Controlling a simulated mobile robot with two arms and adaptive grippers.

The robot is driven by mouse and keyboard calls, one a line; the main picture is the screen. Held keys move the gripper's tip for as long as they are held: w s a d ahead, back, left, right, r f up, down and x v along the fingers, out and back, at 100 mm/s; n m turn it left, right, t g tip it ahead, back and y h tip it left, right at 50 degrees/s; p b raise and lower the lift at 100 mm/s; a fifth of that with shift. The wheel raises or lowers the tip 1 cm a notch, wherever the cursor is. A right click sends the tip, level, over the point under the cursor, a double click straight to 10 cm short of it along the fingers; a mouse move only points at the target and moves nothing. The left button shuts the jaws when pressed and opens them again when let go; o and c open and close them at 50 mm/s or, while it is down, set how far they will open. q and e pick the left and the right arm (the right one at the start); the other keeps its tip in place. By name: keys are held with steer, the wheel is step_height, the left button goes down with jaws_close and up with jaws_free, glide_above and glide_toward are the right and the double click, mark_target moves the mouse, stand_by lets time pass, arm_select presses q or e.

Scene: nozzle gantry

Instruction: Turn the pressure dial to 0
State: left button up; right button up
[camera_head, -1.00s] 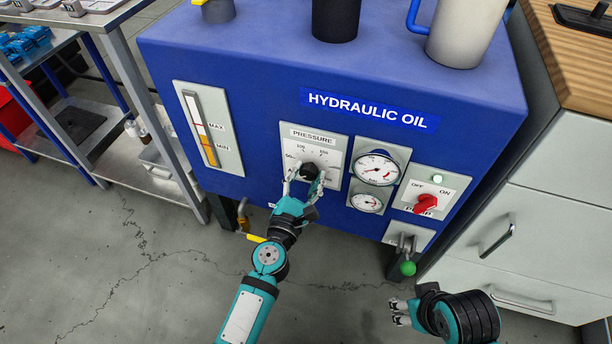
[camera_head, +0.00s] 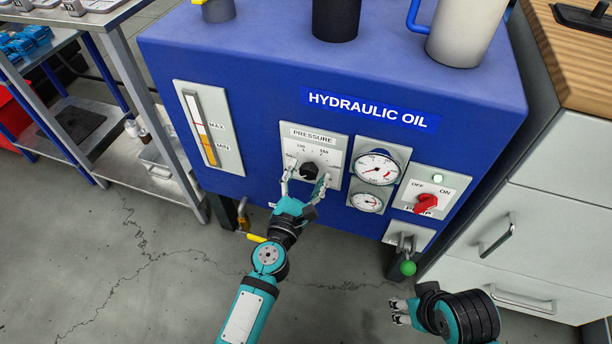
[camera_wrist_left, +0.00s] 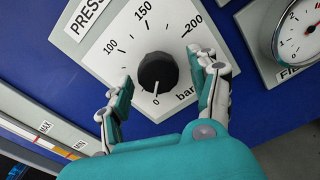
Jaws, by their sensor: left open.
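The pressure dial is a black round knob (camera_head: 309,171) on a white plate (camera_head: 329,147) on the front of the blue hydraulic oil unit. In the left wrist view the knob (camera_wrist_left: 158,73) has a white pointer line aimed down at the 0 mark. My left gripper (camera_head: 305,183) is open, its two fingers apart on either side of the knob and slightly below it. In the left wrist view the fingers (camera_wrist_left: 160,95) show gaps to the knob. My right gripper (camera_head: 399,311) is low at the right, away from the panel; its finger state is unclear.
Two gauges (camera_head: 377,169) and a red pump switch (camera_head: 426,203) sit right of the dial. A green-knobbed valve (camera_head: 408,267) is below them. A level gauge (camera_head: 209,130) is on the left. A drawer cabinet (camera_head: 540,220) stands at the right. The floor in front is clear.

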arm_select(q)
steer(key=v, duration=1.2)
